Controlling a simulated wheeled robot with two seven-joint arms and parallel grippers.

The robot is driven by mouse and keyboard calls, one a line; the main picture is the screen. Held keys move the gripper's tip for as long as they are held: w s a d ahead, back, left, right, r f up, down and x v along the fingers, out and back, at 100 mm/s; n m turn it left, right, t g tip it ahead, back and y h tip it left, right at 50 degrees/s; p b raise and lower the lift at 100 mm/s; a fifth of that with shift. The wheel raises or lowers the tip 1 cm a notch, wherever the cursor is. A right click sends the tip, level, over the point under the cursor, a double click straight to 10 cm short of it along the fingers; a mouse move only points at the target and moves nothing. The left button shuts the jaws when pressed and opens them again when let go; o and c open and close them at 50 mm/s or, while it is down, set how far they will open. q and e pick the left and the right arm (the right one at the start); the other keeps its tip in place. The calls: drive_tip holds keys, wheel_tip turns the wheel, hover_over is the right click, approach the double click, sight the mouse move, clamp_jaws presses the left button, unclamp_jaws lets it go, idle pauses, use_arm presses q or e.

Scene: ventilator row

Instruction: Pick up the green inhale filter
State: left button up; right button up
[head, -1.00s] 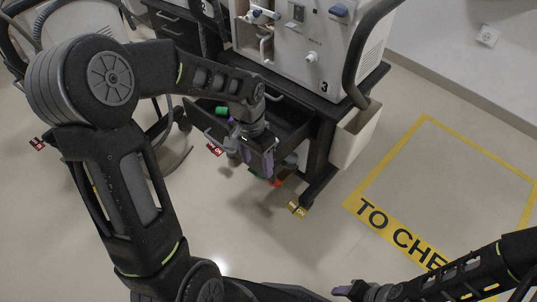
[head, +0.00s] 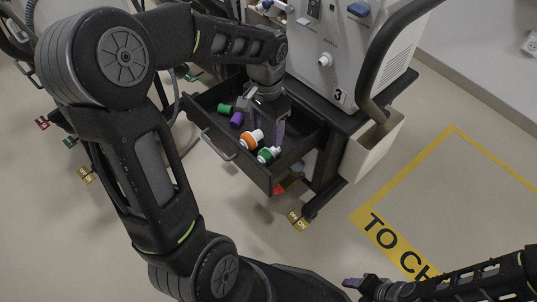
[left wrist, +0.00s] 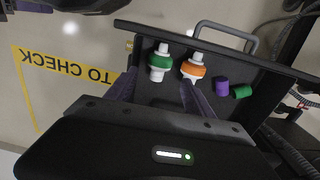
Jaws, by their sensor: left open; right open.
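The green inhale filter (head: 268,155), a white and green piece, is in the open drawer near its front right corner. In the left wrist view the filter (left wrist: 160,62) appears between and beyond the two purple fingers. My left gripper (head: 272,130) is open and empty, pointing down over the drawer, with its fingers (left wrist: 158,80) apart. Whether they touch anything is unclear. An orange and white filter (head: 252,138) lies close beside the green one, near one finger in the left wrist view (left wrist: 194,66). My right gripper (head: 352,287) is open at the bottom edge, far from the drawer.
The drawer (head: 222,147) also holds a purple cap (head: 237,119) and a plain green cap (head: 224,108). Its handle (head: 216,146) is at the front. Ventilator 3 (head: 350,50) stands on the cart above. A cream bin (head: 372,145) hangs at the right.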

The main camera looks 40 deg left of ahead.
sight(267, 152)
use_arm(q)
drive_tip(key=shift+f+b, duration=0.9)
drive_tip(key=shift+f, duration=2.1)
drive_tip(key=shift+f, duration=0.1)
wheel_tip(267, 152, down, 6)
drive_tip(key=shift+r+b, duration=0.1)
drive_tip(key=shift+b, duration=0.95)
drive_tip(key=shift+c, duration=0.5)
clamp_jaws()
